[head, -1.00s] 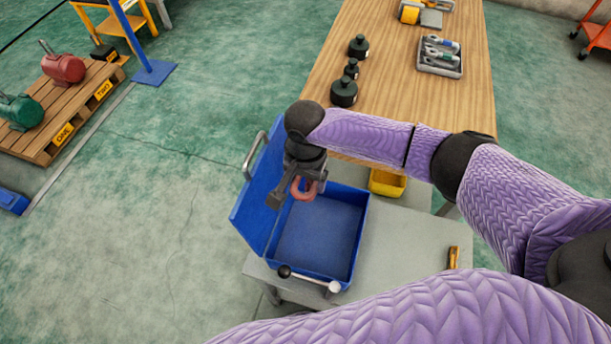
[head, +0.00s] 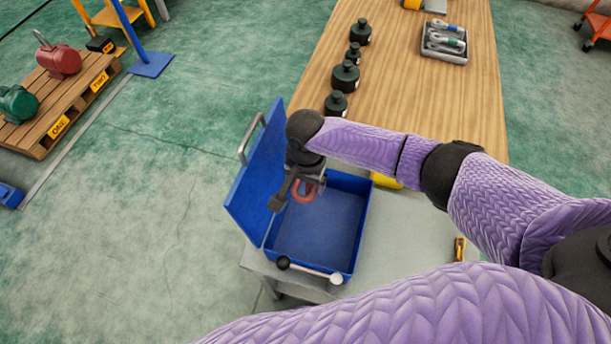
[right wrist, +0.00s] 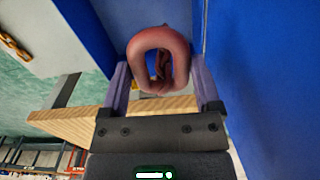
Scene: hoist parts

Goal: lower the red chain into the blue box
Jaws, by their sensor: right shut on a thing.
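The blue box (head: 318,236) stands open on a grey table, its lid (head: 252,178) raised on the left side. My right gripper (head: 304,180) is over the back left part of the box, near the lid. It is shut on the red chain (head: 305,192), whose red link hangs at the fingers. In the right wrist view the red link (right wrist: 160,58) sits between the two fingertips, with the blue walls close by. The rest of the chain is mostly hidden behind that link. I cannot tell whether it touches the box floor. My left gripper is not in view.
The grey table (head: 405,235) carries a yellow-orange item (head: 459,249) to the right. A rod with a black and a white knob (head: 310,270) lies along the box's front edge. A wooden table (head: 410,90) with black weights (head: 345,77) and a grey tray (head: 444,45) stands behind.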

